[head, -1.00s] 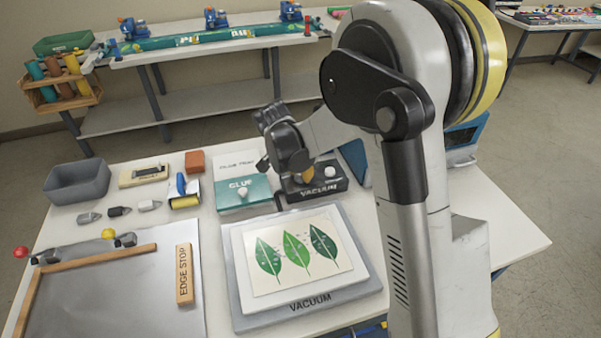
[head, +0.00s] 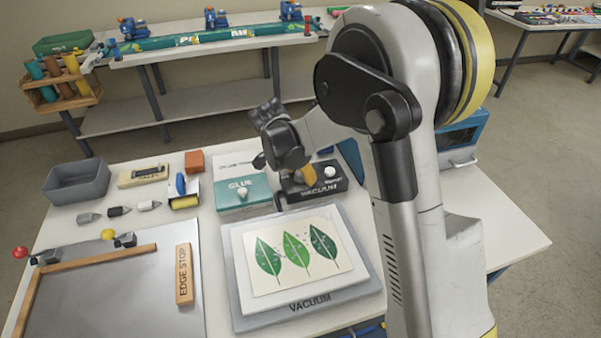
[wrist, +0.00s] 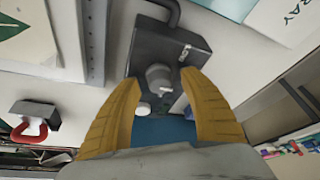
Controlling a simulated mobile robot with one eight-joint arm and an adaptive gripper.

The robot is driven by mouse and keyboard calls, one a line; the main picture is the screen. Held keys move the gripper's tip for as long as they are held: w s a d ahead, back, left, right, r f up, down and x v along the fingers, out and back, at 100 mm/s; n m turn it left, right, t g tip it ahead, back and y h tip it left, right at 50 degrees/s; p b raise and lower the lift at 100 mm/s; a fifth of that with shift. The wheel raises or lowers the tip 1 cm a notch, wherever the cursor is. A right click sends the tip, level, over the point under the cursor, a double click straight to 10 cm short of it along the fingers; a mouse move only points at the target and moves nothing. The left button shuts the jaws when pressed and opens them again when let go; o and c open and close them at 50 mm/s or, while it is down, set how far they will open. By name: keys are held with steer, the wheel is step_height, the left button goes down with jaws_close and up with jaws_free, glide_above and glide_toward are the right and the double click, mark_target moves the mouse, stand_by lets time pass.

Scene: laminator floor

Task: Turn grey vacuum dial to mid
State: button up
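The vacuum control box (head: 325,186) is dark, with VACUUM lettered on its front, and stands behind the vacuum plate. In the wrist view the box (wrist: 160,48) shows a round grey dial (wrist: 159,77) on its face. My gripper (wrist: 160,92) is open, its two yellow fingers on either side of the dial and apart from it, with a gap showing on both sides. In the head view my gripper (head: 307,176) hangs at the box and hides the dial. I cannot tell the dial's setting.
The vacuum plate (head: 240,315) bears a white sheet with leaf prints in front of the box. A roller (head: 183,195), a grey bin (head: 76,181) and an edge stop (head: 184,273) are farther left.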

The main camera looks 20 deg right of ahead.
steer(key=v, duration=1.2)
